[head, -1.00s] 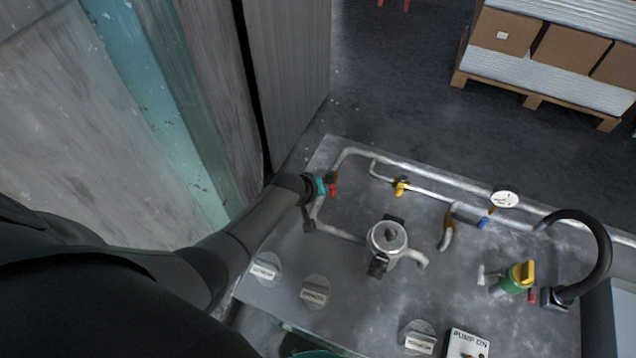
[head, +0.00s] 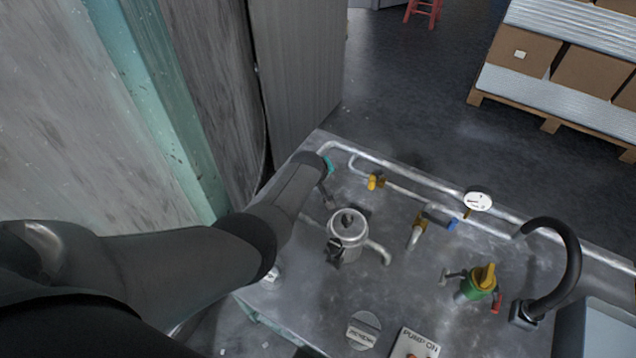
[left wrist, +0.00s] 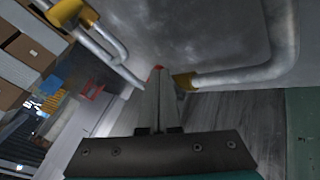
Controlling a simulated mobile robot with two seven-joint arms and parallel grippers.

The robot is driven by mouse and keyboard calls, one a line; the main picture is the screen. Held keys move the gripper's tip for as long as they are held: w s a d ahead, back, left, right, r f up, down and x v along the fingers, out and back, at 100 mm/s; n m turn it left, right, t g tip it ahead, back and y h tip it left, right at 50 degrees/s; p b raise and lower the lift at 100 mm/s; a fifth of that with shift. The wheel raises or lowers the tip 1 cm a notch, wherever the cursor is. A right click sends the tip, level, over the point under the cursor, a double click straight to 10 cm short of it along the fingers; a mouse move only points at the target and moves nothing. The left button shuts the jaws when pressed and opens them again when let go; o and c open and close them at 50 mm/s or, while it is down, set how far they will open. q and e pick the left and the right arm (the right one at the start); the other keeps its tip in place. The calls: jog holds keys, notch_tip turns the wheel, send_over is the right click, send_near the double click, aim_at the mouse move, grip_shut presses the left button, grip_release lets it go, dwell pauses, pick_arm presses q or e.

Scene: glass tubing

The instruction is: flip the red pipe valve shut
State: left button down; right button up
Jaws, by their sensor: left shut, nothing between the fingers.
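The red valve is hidden behind my left arm in the head view. In the left wrist view, a small red piece (left wrist: 157,68), likely its handle, shows just beyond the fingertips, beside a yellow fitting (left wrist: 184,81) on a grey pipe (left wrist: 230,78). My left gripper (left wrist: 160,76) is shut and empty, its two pale fingers together and pointing at the red piece. I cannot tell whether they touch it. My right gripper is not in view.
A tall grey wall (head: 290,70) stands close behind my left arm.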

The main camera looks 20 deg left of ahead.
pick_arm(q)
jog(key=shift+w+d+b, duration=0.35)
jog(key=shift+w+b, duration=0.15)
jog(key=shift+w, duration=0.15)
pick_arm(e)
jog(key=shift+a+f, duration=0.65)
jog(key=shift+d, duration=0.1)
pick_arm(q)
jog(key=shift+w, duration=0.1)
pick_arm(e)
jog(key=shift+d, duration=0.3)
pick_arm(q)
jog(key=shift+r, duration=0.15)
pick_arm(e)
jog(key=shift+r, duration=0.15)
